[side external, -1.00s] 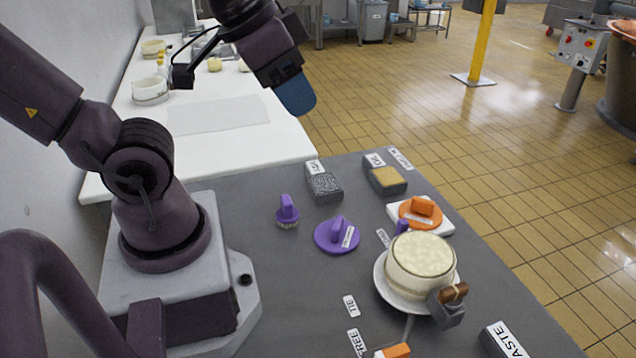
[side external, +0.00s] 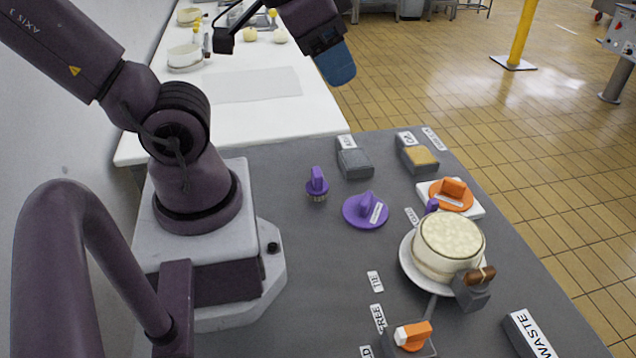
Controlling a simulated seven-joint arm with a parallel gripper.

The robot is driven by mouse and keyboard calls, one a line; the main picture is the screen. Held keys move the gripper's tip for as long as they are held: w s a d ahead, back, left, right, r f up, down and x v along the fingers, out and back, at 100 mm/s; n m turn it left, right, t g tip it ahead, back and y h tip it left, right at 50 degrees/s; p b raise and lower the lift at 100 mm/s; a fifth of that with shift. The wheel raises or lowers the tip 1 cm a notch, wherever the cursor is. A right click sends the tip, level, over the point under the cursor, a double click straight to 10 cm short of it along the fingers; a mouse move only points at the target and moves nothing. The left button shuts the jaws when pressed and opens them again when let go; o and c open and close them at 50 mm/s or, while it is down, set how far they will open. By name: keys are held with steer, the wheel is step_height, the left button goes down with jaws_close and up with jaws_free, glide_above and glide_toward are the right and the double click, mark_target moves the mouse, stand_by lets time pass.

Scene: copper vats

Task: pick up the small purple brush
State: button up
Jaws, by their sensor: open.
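The small purple brush (side external: 317,183) stands upright on the grey table, bristles down and purple handle up, left of the round purple lidded piece (side external: 366,210). My gripper (side external: 338,66) is at the top of the view, well above and beyond the brush and touching nothing. Its blue fingertip shows from the side, and the jaws are open with nothing seen in them. The far finger is hidden behind the near one.
A cheese-like wheel (side external: 448,245) sits on a white dish. A WASTE-labelled block (side external: 528,335) is front right. A white counter (side external: 255,115) stands behind.

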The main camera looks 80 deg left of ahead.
steer(key=shift+o, duration=0.9)
steer(key=n+g+y, duration=0.5)
steer(key=n+g, duration=0.1)
steer(key=n, duration=1.2)
glide_toward(317, 172)
steer(key=shift+h, duration=0.3)
steer(key=shift+x, duration=5.4)
steer(key=shift+a, duration=0.2)
